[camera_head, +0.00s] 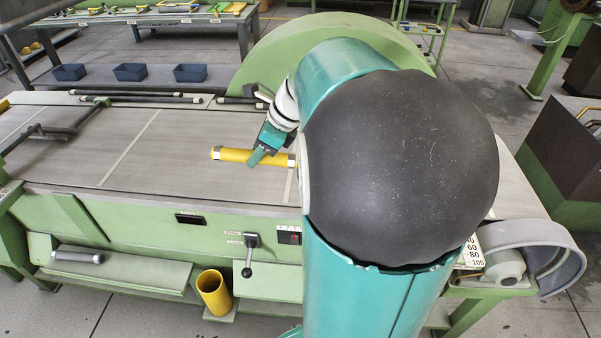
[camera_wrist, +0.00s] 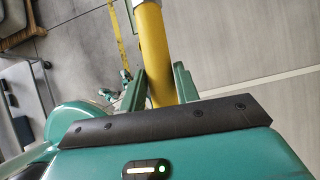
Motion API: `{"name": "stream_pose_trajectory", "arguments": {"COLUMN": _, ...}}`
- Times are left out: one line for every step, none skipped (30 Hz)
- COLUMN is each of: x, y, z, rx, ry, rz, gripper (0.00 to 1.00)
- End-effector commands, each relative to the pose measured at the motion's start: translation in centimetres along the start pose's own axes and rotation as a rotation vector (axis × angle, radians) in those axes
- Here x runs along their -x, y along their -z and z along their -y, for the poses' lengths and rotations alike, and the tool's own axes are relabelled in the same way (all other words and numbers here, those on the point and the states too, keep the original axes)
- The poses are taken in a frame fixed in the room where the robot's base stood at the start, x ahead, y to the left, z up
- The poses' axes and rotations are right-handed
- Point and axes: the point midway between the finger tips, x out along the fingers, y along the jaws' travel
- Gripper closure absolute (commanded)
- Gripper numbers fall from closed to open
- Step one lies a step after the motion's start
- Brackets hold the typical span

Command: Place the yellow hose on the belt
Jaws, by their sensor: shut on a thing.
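The yellow hose (camera_head: 238,155) is a short straight yellow tube with pale metal ends. In the head view it lies level over the grey belt (camera_head: 190,180), and I cannot tell whether it touches the surface. My gripper (camera_head: 262,155) is shut around the hose near its right end. In the wrist view the hose (camera_wrist: 153,45) runs up between the two green fingers of my gripper (camera_wrist: 160,88), with the grey belt (camera_wrist: 255,50) to the right. My own arm hides the right part of the belt in the head view.
Dark rods (camera_head: 140,97) lie along the belt's far edge, and a dark metal frame (camera_head: 45,132) stands at its left. A lever (camera_head: 250,252) and a yellow cylinder (camera_head: 213,290) are at the machine's front. The belt's middle is clear, with pale cross lines.

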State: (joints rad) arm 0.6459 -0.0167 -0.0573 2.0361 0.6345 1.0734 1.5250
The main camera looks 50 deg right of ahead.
Motion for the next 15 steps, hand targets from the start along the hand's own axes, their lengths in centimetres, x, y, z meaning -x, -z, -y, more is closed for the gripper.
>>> {"name": "stream_pose_trajectory", "arguments": {"x": 0.1, "y": 0.2, "z": 0.1, "rx": -0.003, "ry": 0.003, "rz": 0.000, "gripper": 0.95}}
{"name": "stream_pose_trajectory", "arguments": {"x": 0.2, "y": 0.5, "z": 0.2, "rx": -0.004, "ry": 0.003, "rz": 0.000, "gripper": 0.95}}
{"name": "stream_pose_trajectory", "arguments": {"x": 0.2, "y": 0.9, "z": 0.5, "rx": -0.005, "ry": 0.003, "rz": 0.000, "gripper": 0.95}}
{"name": "stream_pose_trajectory", "arguments": {"x": 0.2, "y": 1.3, "z": 0.7, "rx": -0.006, "ry": 0.002, "rz": 0.000, "gripper": 0.95}}
{"name": "stream_pose_trajectory", "arguments": {"x": 0.1, "y": 1.7, "z": 1.0, "rx": -0.007, "ry": 0.002, "rz": 0.000, "gripper": 0.95}}
{"name": "stream_pose_trajectory", "arguments": {"x": 0.2, "y": 2.4, "z": 1.5, "rx": -0.008, "ry": 0.002, "rz": 0.000, "gripper": 0.95}}
{"name": "stream_pose_trajectory", "arguments": {"x": 0.2, "y": 3.0, "z": 2.0, "rx": -0.009, "ry": 0.002, "rz": 0.000, "gripper": 0.95}}
{"name": "stream_pose_trajectory", "arguments": {"x": 0.2, "y": 3.6, "z": 2.5, "rx": -0.009, "ry": 0.002, "rz": 0.000, "gripper": 0.95}}
{"name": "stream_pose_trajectory", "arguments": {"x": 0.2, "y": 4.3, "z": 3.1, "rx": -0.009, "ry": 0.003, "rz": 0.000, "gripper": 0.95}}
{"name": "stream_pose_trajectory", "arguments": {"x": 0.2, "y": 4.9, "z": 3.5, "rx": -0.009, "ry": 0.003, "rz": 0.000, "gripper": 0.95}}
{"name": "stream_pose_trajectory", "arguments": {"x": 0.2, "y": 5.4, "z": 4.0, "rx": -0.009, "ry": 0.003, "rz": 0.000, "gripper": 0.95}}
{"name": "stream_pose_trajectory", "arguments": {"x": 0.2, "y": 6.2, "z": 4.6, "rx": -0.008, "ry": 0.003, "rz": 0.000, "gripper": 0.95}}
{"name": "stream_pose_trajectory", "arguments": {"x": 0.2, "y": 6.7, "z": 5.1, "rx": -0.008, "ry": 0.003, "rz": 0.000, "gripper": 0.95}}
{"name": "stream_pose_trajectory", "arguments": {"x": 0.2, "y": 7.2, "z": 5.6, "rx": -0.008, "ry": 0.002, "rz": 0.000, "gripper": 0.95}}
{"name": "stream_pose_trajectory", "arguments": {"x": 0.2, "y": 8.0, "z": 6.2, "rx": -0.008, "ry": 0.002, "rz": 0.000, "gripper": 0.95}}
